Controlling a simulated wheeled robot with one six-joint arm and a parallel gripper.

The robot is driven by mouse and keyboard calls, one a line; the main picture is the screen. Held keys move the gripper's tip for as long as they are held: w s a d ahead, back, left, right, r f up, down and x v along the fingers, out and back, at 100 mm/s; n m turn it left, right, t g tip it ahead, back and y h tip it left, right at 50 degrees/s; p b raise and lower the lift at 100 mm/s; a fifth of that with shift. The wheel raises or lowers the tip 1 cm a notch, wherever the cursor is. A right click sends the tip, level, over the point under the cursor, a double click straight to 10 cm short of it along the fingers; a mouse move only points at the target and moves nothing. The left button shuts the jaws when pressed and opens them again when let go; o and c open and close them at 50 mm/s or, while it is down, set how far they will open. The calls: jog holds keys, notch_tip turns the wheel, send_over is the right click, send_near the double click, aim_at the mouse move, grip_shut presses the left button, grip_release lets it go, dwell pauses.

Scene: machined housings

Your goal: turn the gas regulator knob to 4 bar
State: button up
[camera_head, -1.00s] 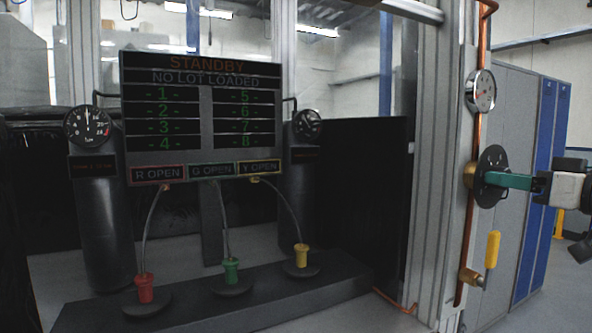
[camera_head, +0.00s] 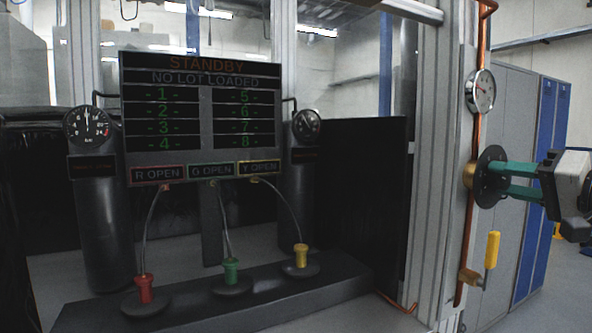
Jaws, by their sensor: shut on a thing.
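The gas regulator on the copper pipe at right has a round black dial plate (camera_head: 488,161) and a brass body (camera_head: 468,176). The gripper's two teal fingers reach in from the right, and my gripper (camera_head: 487,178) is shut on the knob at the centre of the plate. The fingers mostly hide the knob, so its setting cannot be read. A round white pressure gauge (camera_head: 480,90) is on the pipe above the regulator. Its needle is too small to read exactly.
Below the regulator, a yellow-handled valve (camera_head: 491,249) is on the same copper pipe (camera_head: 461,235). A metal frame post (camera_head: 430,160) stands just left of it. Grey and blue lockers (camera_head: 545,115) are behind my gripper. A dark display panel (camera_head: 200,115) is at left.

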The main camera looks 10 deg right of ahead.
jog(key=m, duration=0.4)
jog(key=shift+m, duration=2.8)
jog(key=o, duration=1)
